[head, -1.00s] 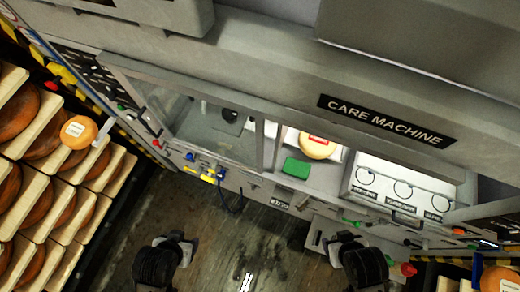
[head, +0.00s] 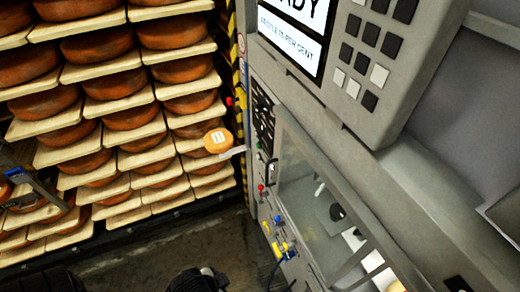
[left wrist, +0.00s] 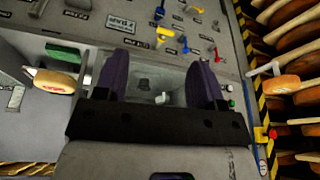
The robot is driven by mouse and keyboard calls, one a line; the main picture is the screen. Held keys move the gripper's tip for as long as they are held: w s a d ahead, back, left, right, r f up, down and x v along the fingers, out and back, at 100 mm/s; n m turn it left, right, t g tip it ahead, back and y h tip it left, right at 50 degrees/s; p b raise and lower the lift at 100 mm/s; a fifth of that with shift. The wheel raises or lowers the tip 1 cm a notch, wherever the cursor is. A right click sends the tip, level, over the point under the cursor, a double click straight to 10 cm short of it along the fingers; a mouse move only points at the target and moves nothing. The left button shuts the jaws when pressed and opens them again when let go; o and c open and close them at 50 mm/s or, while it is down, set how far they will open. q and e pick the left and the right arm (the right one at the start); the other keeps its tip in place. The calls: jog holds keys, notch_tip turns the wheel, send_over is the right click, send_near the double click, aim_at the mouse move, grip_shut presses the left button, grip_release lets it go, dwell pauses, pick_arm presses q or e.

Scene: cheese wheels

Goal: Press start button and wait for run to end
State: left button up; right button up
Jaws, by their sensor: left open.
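The care machine (head: 300,130) fills the right of the head view. Its screen (head: 290,30) is cut off; "DY" and a smaller line ending "PER CENT" are readable. Small green buttons (head: 260,130) and a red one (head: 262,188) sit on its front edge; which is start I cannot tell. In the left wrist view a green button (left wrist: 230,103) shows beside my left gripper (left wrist: 172,75). That gripper is open and empty, its dark fingers apart in front of the machine's window. Its fingers cannot be made out in the head view. My right gripper is not in view.
A rack of cheese wheels (head: 105,120) stands left of the machine. A small orange cheese-shaped sign (head: 218,140) sticks out between them. Blue and yellow levers (head: 277,219) line the machine's lower front. Dark floor (head: 160,255) is open below.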

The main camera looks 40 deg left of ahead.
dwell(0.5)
pick_arm(q)
grip_shut()
dwell(0.4)
dwell(1.1)
